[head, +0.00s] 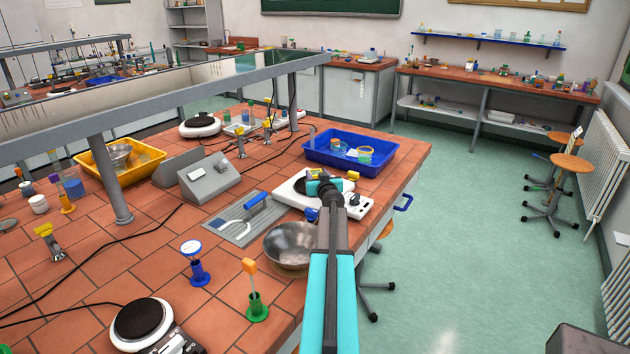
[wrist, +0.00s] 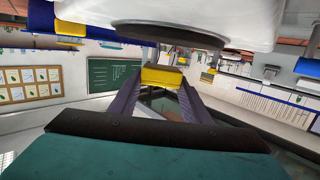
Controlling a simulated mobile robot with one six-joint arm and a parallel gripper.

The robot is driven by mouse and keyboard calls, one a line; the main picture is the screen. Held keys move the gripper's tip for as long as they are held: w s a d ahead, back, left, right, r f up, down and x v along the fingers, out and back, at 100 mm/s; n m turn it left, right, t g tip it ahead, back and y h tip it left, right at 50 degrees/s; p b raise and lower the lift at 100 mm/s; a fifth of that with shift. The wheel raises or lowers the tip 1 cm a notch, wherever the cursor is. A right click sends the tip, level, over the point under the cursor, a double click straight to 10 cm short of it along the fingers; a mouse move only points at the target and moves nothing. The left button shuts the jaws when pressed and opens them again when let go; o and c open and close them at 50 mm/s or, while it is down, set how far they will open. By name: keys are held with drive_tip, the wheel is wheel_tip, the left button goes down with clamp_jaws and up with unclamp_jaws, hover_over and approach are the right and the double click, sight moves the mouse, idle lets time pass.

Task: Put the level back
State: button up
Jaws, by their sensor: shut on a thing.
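The level appears to be the small yellow block (wrist: 162,78) between my fingertips in the wrist view. My gripper (wrist: 160,90) is shut on it, with a dark finger along each side. In the head view, a small yellow piece (head: 353,175) shows just right of my wrist, near the white hot plate (head: 290,192). My arm hides most of the gripper there. A flat grey board (head: 222,228) with pale markings lies to the left, with a blue-handled tool on it. The wrist view shows the hot plate's dark disc (wrist: 168,34) close by, upside down.
A metal bowl (head: 290,246) stands beside my arm, near the bench edge. A blue tray (head: 318,154) with beakers is behind the hot plate. A grey sloped box (head: 210,180) stands behind the board. A blue stand (head: 199,272) and a green stand (head: 257,307) are in front.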

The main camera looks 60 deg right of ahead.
drive_tip(key=shift+w+d+p, duration=0.25)
drive_tip(key=shift+w+p, duration=0.05)
drive_tip(key=shift+w, duration=0.25)
drive_tip(key=shift+w+f, duration=0.1)
drive_tip(key=shift+f, duration=0.15)
wheel_tip(320, 180, down, 2)
drive_tip(key=shift+f, duration=0.35)
drive_tip(key=shift+f+b, duration=0.2)
drive_tip(key=shift+b, duration=0.3)
drive_tip(key=o, duration=1.1)
drive_tip(key=shift+r+p, duration=0.1)
drive_tip(key=shift+p, duration=0.9)
